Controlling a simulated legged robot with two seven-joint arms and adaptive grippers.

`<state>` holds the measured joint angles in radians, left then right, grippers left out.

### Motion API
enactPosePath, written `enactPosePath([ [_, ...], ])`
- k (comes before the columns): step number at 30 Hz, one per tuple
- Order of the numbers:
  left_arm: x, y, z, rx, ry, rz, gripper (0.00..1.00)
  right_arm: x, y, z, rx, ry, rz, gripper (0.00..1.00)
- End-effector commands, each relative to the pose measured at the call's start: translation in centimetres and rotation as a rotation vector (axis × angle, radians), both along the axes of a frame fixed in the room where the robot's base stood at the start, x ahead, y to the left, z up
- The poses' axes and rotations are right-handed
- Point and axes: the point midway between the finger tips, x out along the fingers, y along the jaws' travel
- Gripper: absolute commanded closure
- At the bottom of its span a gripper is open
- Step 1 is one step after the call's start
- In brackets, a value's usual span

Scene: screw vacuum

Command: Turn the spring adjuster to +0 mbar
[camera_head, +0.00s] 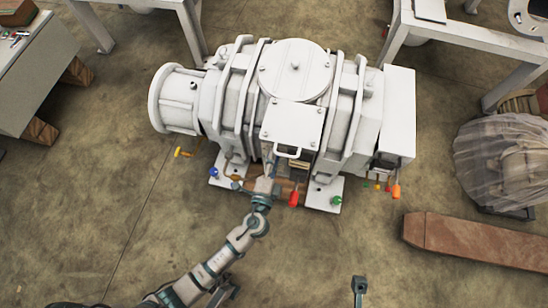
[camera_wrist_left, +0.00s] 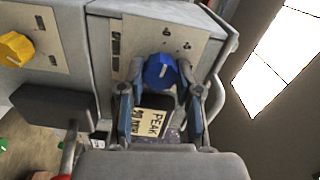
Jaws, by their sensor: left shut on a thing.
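The blue knob (camera_wrist_left: 160,71), which looks like the spring adjuster, sits on a light grey panel (camera_wrist_left: 138,42) of the machine. It has a pale pointer line on its face. My left gripper (camera_wrist_left: 158,84) is shut around it, with one finger on each side. A label (camera_wrist_left: 152,122) with the word PEAK and smaller, hard-to-read text shows between the fingers. In the head view my left gripper (camera_head: 268,172) reaches the front of the white vacuum machine (camera_head: 225,90) and hides the knob. A part that looks like my right gripper (camera_head: 359,287) shows at the bottom edge; its jaws are unclear.
A red handle (camera_head: 293,199) is just right of my left gripper. A green knob (camera_head: 337,200), a blue knob at left (camera_head: 213,172) and an orange handle (camera_head: 396,191) sit low on the machine. A brown beam (camera_head: 475,241) lies at right. The front floor is mostly clear.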

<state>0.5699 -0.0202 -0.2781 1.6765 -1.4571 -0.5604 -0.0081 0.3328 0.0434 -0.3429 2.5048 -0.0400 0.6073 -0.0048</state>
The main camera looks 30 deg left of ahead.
Motion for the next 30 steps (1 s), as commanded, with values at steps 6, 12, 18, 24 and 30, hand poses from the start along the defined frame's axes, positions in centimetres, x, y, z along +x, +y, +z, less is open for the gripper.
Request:
enactPosePath([
  [6, -0.25, 0.23, -0.67, -0.081, -0.012, 0.006, 1.0, 0.05, 0.0, -0.14, 0.0, 0.002, 0.0, 0.6],
  [12, -0.27, 0.25, -0.74, -0.112, -0.019, 0.007, 1.0, 0.06, 0.0, -0.16, 0.0, 0.003, 0.0, 0.6],
  [18, -0.28, 0.27, -0.81, -0.118, -0.02, 0.007, 1.0, 0.07, 0.0, -0.19, 0.0, 0.003, 0.0, 0.6],
  [24, -0.3, 0.28, -0.88, -0.118, -0.018, 0.007, 1.0, 0.07, -0.01, -0.2, 0.0, 0.003, 0.0, 0.6],
  [30, -0.23, 0.2, -0.66, -0.116, -0.022, 0.005, 0.41, 0.07, -0.01, -0.19, 0.0, 0.003, 0.0, 0.6],
])
